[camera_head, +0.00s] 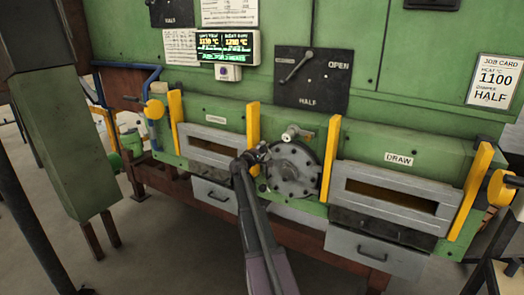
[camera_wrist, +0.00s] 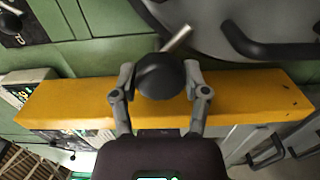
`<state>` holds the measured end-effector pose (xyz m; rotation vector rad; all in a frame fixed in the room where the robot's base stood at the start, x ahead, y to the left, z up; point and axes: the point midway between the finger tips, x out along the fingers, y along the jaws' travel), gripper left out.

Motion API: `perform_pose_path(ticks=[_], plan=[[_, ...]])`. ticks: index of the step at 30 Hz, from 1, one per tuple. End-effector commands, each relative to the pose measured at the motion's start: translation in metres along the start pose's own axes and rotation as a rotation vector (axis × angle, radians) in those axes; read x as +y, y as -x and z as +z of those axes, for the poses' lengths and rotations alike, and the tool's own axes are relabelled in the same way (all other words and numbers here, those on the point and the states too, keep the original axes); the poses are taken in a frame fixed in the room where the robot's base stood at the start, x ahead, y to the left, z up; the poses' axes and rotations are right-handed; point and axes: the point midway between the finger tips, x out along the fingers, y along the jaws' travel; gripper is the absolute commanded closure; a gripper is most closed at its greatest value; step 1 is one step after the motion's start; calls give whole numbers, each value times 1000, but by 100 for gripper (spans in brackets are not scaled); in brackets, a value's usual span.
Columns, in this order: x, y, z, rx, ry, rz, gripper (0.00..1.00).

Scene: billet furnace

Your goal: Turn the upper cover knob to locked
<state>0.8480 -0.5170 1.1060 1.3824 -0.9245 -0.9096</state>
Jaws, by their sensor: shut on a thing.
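A round grey cover plate (camera_head: 297,175) with studs sits on the green furnace front, between two yellow posts. A pale round knob (camera_head: 290,133) stands at its upper edge; its lock marking is too small to read. My gripper (camera_head: 257,154) is at the plate's left edge, by the left yellow post. In the wrist view my gripper (camera_wrist: 160,72) has its two fingers on either side of a black ball knob (camera_wrist: 160,80) on a short metal stem. I cannot tell whether this is the upper cover knob. Its far side is hidden.
Yellow posts (camera_head: 253,125) and (camera_head: 330,150) flank the plate. A lever (camera_head: 297,66) on a dark OPEN/HALF panel is above. The DRAW door (camera_head: 390,197) is to the right, with drawers below. Open floor lies in front.

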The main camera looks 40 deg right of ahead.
Motion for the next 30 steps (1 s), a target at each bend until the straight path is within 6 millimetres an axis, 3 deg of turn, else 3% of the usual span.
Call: perform_pose_path(ticks=[1, 4, 20, 30], plan=[[0, -2, 1, -2, 1, 1, 35], [0, -2, 1, -2, 1, 1, 7], [0, 3, 0, 0, 1, 0, 7], [0, 36, 2, 0, 1, 0, 7]])
